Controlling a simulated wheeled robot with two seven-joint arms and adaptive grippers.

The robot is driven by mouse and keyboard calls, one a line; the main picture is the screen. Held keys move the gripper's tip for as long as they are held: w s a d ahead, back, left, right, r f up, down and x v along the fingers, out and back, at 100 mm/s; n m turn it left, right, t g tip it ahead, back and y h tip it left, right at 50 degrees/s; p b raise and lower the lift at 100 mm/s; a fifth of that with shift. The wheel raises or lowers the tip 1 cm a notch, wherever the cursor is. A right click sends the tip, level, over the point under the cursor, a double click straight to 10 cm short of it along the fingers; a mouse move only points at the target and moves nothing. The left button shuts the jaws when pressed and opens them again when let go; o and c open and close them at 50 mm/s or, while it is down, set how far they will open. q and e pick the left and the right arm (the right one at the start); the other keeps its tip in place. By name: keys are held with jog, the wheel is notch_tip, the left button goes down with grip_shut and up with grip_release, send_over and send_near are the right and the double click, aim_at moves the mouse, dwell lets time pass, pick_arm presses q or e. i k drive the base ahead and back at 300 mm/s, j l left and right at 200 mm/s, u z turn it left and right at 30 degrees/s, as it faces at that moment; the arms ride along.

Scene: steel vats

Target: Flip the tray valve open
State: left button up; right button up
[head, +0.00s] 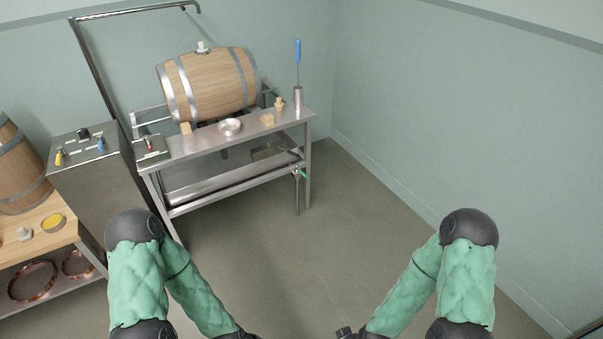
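A small valve with a green handle (302,174) sits on a vertical metal pipe (297,195) at the right end of the steel bench, below its top. It looks like the tray valve, but it is too small to tell whether it is open or shut. A long metal tray (215,189) runs under the bench top toward that end. My two green arms come in at the bottom of the head view, far from the valve. Both forearms run off the bottom edge, and neither gripper's fingers show.
A wooden barrel (213,84) lies on the steel bench (185,150). A steel cabinet (98,172) with yellow and blue levers stands left of it. A wooden shelf unit (42,229) is at the far left. The floor (335,225) before the bench is clear.

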aim_at(296, 167)
jog(key=i+l+u, duration=0.1)
jog(key=i, duration=0.45)
jog(key=i+l+u, duration=0.1)
jog(key=i+l, duration=0.2)
jog(key=i, duration=0.25)
jog(key=i+l+u, duration=0.1)
jog(key=i+l, duration=0.2)
jog(key=i, duration=0.2)
jog(key=i+l+u, duration=0.1)
jog(key=i+l, duration=0.2)
jog(key=i, duration=0.25)
